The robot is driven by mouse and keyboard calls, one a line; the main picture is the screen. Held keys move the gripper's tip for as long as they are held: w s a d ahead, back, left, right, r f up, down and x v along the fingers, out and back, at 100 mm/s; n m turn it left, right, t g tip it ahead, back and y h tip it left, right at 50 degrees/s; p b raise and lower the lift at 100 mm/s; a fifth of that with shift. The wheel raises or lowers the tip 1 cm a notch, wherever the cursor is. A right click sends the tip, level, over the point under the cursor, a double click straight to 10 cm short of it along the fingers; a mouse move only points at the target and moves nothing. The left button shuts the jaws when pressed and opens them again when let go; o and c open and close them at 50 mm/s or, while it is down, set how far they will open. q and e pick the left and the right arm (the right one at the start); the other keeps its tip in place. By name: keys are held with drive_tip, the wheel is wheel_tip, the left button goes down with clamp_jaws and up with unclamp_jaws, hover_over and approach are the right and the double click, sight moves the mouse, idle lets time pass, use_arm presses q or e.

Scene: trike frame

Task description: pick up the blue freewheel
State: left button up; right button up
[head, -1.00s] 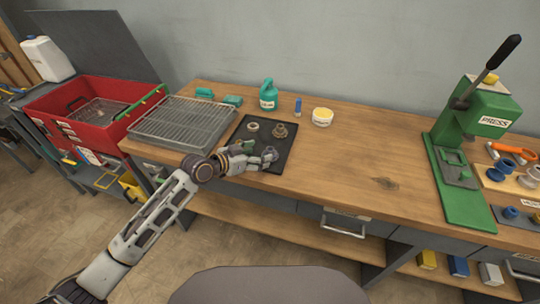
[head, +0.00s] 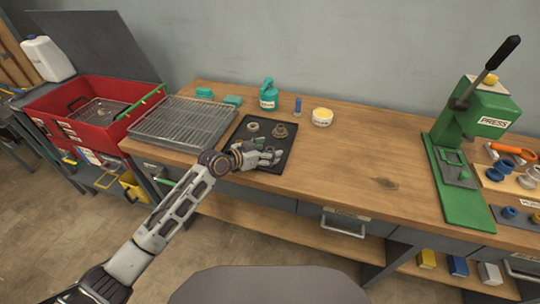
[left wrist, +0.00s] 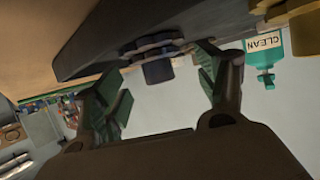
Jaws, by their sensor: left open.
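A toothed freewheel-like part (head: 279,130) stands on the dark mat (head: 238,147); it looks brownish in the head view. A pale ring (head: 252,127) lies beside it. My left gripper (head: 272,157) is over the near part of the mat, just short of the toothed part. In the left wrist view, which is upside down, the open fingers (left wrist: 160,75) stand either side of a toothed disc with a dark bluish body (left wrist: 158,70); contact is not visible. Blue round parts (head: 495,174) sit in the tray at far right. My right gripper is out of view.
A teal bottle (head: 268,95), a small blue bottle (head: 298,107) and a yellow-topped tub (head: 322,117) stand behind the mat. A wire rack (head: 180,122) and red crate (head: 75,128) are left. The green press (head: 465,150) is right; the bench between is clear.

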sight(267, 151)
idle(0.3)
use_arm(q)
drive_tip(key=c, duration=1.3)
drive_tip(key=shift+r, duration=0.1)
drive_tip(key=shift+c, duration=0.2)
wheel_tip(267, 151, up, 10)
